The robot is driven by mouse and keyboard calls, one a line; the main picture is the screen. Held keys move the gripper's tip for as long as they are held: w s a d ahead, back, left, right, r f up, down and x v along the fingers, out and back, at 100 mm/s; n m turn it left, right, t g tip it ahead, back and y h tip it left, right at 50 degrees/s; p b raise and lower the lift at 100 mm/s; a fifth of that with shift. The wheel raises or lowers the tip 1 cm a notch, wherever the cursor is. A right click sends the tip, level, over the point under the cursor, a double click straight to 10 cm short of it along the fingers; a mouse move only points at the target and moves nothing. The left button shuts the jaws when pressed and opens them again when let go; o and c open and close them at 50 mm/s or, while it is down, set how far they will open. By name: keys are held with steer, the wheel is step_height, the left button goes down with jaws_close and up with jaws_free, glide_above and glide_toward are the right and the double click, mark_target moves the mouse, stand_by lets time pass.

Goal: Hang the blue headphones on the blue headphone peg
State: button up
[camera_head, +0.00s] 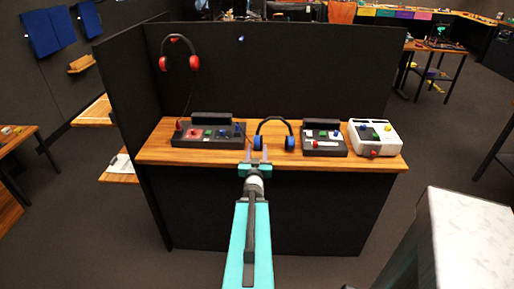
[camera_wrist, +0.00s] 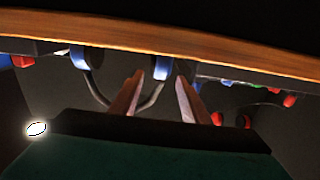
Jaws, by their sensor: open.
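The blue headphones (camera_head: 274,121) stand on the wooden desk with the dark headband arched up and the blue ear cups at the bottom. The small blue headphone peg (camera_head: 241,38) is on the dark back panel, above and left of them. My gripper (camera_head: 256,154) is open and empty at the desk's front edge, a little in front of the headphones and toward their left cup. In the wrist view, which looks upside down, one blue cup (camera_wrist: 162,67) shows between my open fingers (camera_wrist: 160,80), and the other cup (camera_wrist: 85,58) is to the left.
A black control panel (camera_head: 207,135) stands left of the blue headphones. A smaller black panel (camera_head: 324,138) and a white panel (camera_head: 375,137) stand to the right. The desk's front edge (camera_head: 300,162) is close to my gripper.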

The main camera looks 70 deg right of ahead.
steer(key=shift+p+v, duration=1)
steer(key=shift+p, duration=0.8)
steer(key=shift+a, duration=0.1)
